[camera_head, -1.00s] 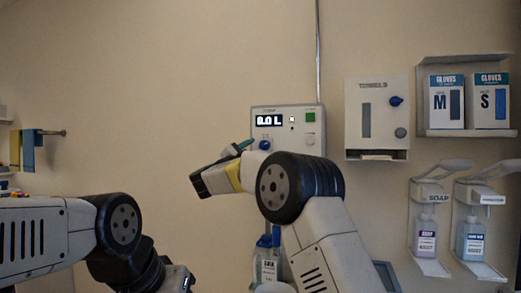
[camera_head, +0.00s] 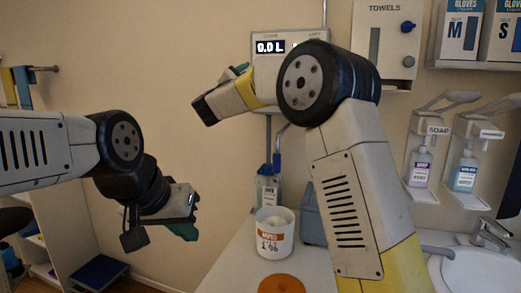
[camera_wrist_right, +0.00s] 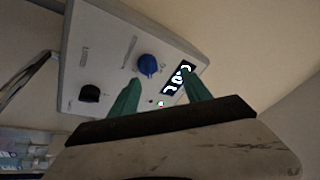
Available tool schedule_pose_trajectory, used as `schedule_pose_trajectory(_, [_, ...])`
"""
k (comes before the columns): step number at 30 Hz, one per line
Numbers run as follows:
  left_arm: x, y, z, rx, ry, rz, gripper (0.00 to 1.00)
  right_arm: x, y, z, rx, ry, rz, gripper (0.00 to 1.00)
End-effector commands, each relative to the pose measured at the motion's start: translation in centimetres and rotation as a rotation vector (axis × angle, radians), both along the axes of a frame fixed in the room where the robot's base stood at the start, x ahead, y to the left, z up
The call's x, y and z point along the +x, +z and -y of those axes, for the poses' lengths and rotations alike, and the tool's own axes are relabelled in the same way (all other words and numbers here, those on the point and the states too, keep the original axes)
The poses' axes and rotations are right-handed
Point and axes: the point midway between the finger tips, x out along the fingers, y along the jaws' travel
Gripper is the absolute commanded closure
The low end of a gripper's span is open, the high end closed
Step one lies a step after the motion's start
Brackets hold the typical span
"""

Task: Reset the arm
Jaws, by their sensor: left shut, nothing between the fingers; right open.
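My left arm comes in from the left in the head view, and its gripper (camera_head: 186,230) points down and right, shut and empty in front of the bare wall. Its green fingertips show only partly. My right arm rises from the bottom right and bends left. Its gripper (camera_head: 234,73) is in front of the wall unit with the 0.0 L display (camera_head: 270,47), partly hidden by its own wrist. In the right wrist view the green fingers (camera_wrist_right: 162,92) are apart with nothing between them, and the wall unit (camera_wrist_right: 108,55) with its blue knob is beyond them.
A white tub (camera_head: 274,236) and an orange disc (camera_head: 281,284) are on the counter (camera_head: 235,268) below. A towel dispenser (camera_head: 385,40), glove boxes, soap dispensers (camera_head: 421,165) and a sink (camera_head: 480,270) are at right. Shelving (camera_head: 60,215) stands at left. The wall between the arms is clear.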

Motion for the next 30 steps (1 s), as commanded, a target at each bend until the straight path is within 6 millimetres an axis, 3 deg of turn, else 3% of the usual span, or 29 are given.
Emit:
schedule_pose_trajectory(1, [0.0,0.0,0.0,0.000,0.000,0.000,1.00,-0.3,1.5,1.3,-0.025,0.061,-0.010,0.44])
schedule_pose_trajectory(5, [0.0,0.0,0.0,0.000,0.000,0.000,1.00,-2.1,3.1,2.8,-0.133,0.271,-0.088,0.44])
schedule_pose_trajectory(10, [0.0,0.0,0.0,0.000,0.000,0.000,1.00,-7.5,0.5,4.7,-0.284,0.510,-0.274,0.44])
schedule_pose_trajectory(14, [0.0,0.0,0.0,0.000,0.000,0.000,1.00,-13.9,-4.6,6.8,-0.389,0.652,-0.475,0.44])
schedule_pose_trajectory(24, [0.0,0.0,0.0,0.000,0.000,0.000,1.00,-32.5,-20.8,14.0,-0.532,0.815,-1.048,0.44])
schedule_pose_trajectory(27, [0.0,0.0,0.0,0.000,0.000,0.000,1.00,-36.8,-24.2,15.7,-0.540,0.824,-1.181,0.44])
schedule_pose_trajectory(30, [0.0,0.0,0.0,0.000,0.000,0.000,1.00,-39.9,-26.5,16.9,-0.543,0.825,-1.276,0.44])
